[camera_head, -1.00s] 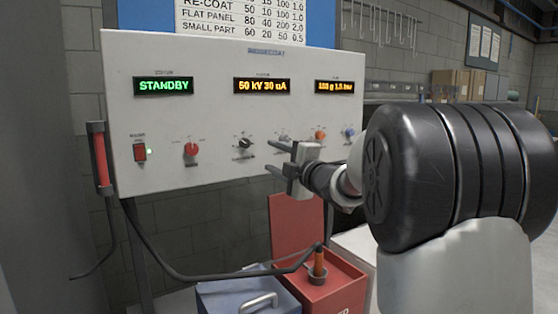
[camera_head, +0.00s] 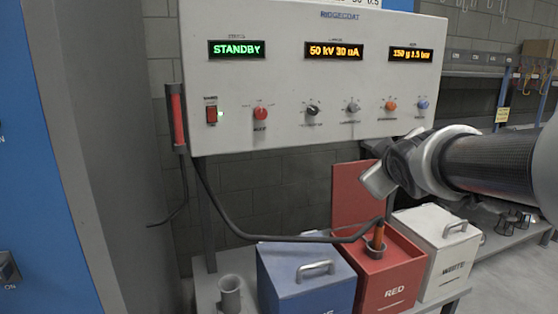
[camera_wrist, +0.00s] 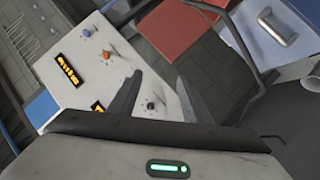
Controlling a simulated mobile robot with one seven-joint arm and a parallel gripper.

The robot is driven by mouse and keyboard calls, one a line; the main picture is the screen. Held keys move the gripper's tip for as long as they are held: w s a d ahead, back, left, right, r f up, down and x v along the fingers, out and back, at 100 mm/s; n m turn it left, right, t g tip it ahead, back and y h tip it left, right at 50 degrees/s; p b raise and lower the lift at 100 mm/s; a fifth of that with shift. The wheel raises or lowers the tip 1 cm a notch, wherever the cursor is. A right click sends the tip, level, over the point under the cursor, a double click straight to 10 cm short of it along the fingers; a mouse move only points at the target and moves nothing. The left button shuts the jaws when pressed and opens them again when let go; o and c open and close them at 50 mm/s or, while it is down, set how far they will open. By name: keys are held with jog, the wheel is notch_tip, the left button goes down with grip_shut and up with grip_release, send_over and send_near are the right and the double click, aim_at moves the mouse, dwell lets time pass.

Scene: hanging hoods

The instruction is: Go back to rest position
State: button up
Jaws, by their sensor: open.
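My gripper shows in the wrist view (camera_wrist: 158,100), with its two dark fingers spread apart and nothing between them. Behind the fingers, the white control panel (camera_wrist: 85,75) appears tilted. In the head view my arm comes in from the right, and its end is beside the panel's lower right corner, above the red box. The control panel (camera_head: 300,95) reads STANDBY, 50 kV 30 uA and a third value.
A blue box (camera_head: 300,285), a red box (camera_head: 395,285) with its lid up and a white box (camera_head: 440,235) stand below the panel. A grey cup (camera_head: 230,293) stands left. A grey wall edge (camera_head: 110,150) is further left.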

jog(key=s+a+f+m+g+y, duration=0.1)
jog(key=s+a+f+m+g, duration=0.2)
jog(key=s, duration=0.5)
jog(key=s+a+f+m+g, duration=0.1)
jog(key=s+a+f+g, duration=0.1)
jog(key=s+f, duration=0.45)
jog(key=s+a+f+m+g+y, duration=0.1)
jog(key=s+a+f+m+g, duration=0.2)
jog(key=s, duration=0.6)
notch_tip(320, 180, up, 20)
jog(key=s+p, duration=0.1)
jog(key=p, duration=2.1)
jog(key=shift+s+a+r, duration=0.25)
jog(key=shift+a, duration=0.05)
